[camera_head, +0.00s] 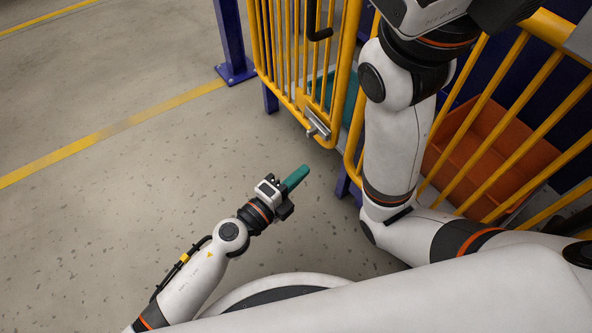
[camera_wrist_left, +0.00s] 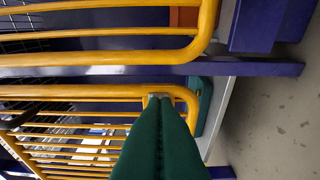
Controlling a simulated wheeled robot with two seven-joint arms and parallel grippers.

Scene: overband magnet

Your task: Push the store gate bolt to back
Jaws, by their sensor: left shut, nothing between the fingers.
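The store gate (camera_head: 325,75) is a yellow barred frame at the top middle of the head view. A small silver bolt (camera_head: 317,124) sits at its lower corner, near the gap to the neighbouring yellow fence. My left gripper (camera_head: 303,170) has green fingers, shut and empty, pointing up toward the bolt but apart from it in the head view. In the left wrist view the shut fingers (camera_wrist_left: 160,102) reach toward the yellow gate frame (camera_wrist_left: 185,90). They cover most of the bolt area there; only a little grey shows at their tips. My right gripper's fingers are out of view.
A yellow fence (camera_head: 480,130) stands at the right, with an orange bin (camera_head: 475,145) behind it. A blue post (camera_head: 231,45) stands left of the gate. The grey floor (camera_head: 130,190) at the left is clear, with yellow lines.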

